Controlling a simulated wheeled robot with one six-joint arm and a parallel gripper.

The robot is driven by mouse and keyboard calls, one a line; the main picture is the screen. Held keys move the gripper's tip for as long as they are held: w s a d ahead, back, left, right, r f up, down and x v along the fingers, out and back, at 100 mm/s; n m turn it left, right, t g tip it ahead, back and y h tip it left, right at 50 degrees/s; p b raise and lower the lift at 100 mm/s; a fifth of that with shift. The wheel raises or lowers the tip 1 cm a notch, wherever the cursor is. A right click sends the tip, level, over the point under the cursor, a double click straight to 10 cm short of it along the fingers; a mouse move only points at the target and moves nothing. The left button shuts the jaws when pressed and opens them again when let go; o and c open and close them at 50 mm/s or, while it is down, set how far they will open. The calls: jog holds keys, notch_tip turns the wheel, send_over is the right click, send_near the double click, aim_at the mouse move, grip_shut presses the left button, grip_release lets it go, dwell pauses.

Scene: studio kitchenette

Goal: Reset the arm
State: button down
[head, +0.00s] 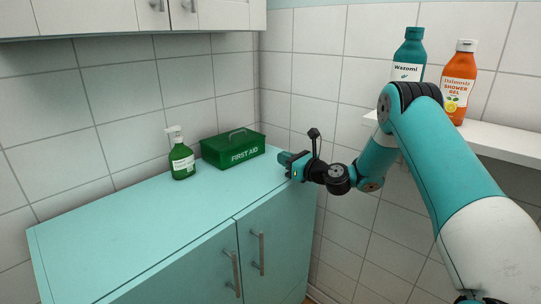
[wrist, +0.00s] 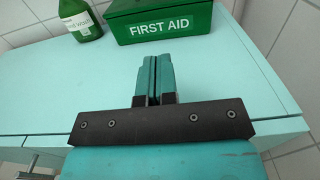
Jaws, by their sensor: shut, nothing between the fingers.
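My gripper (head: 284,158) is at the right end of the teal counter, in front of and to the right of the green first aid box (head: 233,147). In the wrist view, its two teal fingers (wrist: 154,68) are together with nothing between them. The first aid box (wrist: 160,20) stands beyond the fingertips, apart from them. My arm reaches in from the right side of the head view, bent at the elbow.
A green pump bottle (head: 182,158) stands left of the box. The teal counter (head: 120,218) is clear in front and to the left. On the right, a white shelf (head: 500,139) holds a teal bottle (head: 408,58) and an orange shower gel (head: 459,80), close behind my arm. White cupboards (head: 90,14) hang above.

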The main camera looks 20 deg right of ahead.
jog(key=shift+s+a, duration=0.1)
jog(key=shift+s, duration=0.05)
jog(key=s+a+r+n+g+y+p, duration=0.2)
jog(key=s+a+r+n+g, duration=0.4)
jog(key=a+n, duration=0.4)
jog(key=s+a+r+n+g+y+p, duration=0.15)
jog(key=s+a+r+n+g, duration=0.25)
jog(key=s+a+r+n, duration=0.5)
jog(key=s+r+n+g+h+p, duration=0.1)
jog(key=s+n+g+h+p, duration=0.1)
jog(key=s+n, duration=0.7)
jog(key=s+d+r+n+g+h+p, duration=0.1)
jog(key=s+n+g+h, duration=0.3)
jog(key=s+n, duration=0.6)
jog(key=s+r+h+p, duration=0.1)
jog(key=s, duration=0.8)
jog(key=shift+s, duration=0.2)
jog(key=shift+r, duration=0.1)
